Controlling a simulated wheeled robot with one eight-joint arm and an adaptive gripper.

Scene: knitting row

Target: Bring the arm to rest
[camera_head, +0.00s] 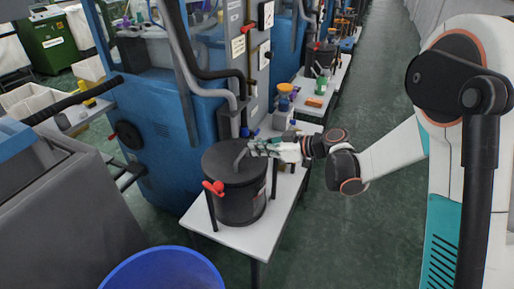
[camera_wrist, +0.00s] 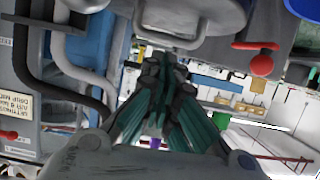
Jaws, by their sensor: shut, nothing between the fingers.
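My gripper (camera_head: 252,148) is at the end of my arm, which reaches in from the right. It is shut and empty, with its green and grey fingers together. The fingers point left, by the lid handle of a dark lidded pot (camera_head: 245,203); I cannot tell whether they touch it. In the wrist view, my gripper (camera_wrist: 166,65) has its fingers closed together, pointing up the picture. The pot (camera_wrist: 195,18) appears at the top of that view, just beyond the fingertips.
The pot stands on a white table (camera_head: 262,238) with a red valve handle (camera_head: 213,187) at its front. A blue machine (camera_head: 165,120) with hoses stands behind on the left. A blue tub (camera_head: 165,268) is at the front. Green floor (camera_head: 375,225) lies open to the right.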

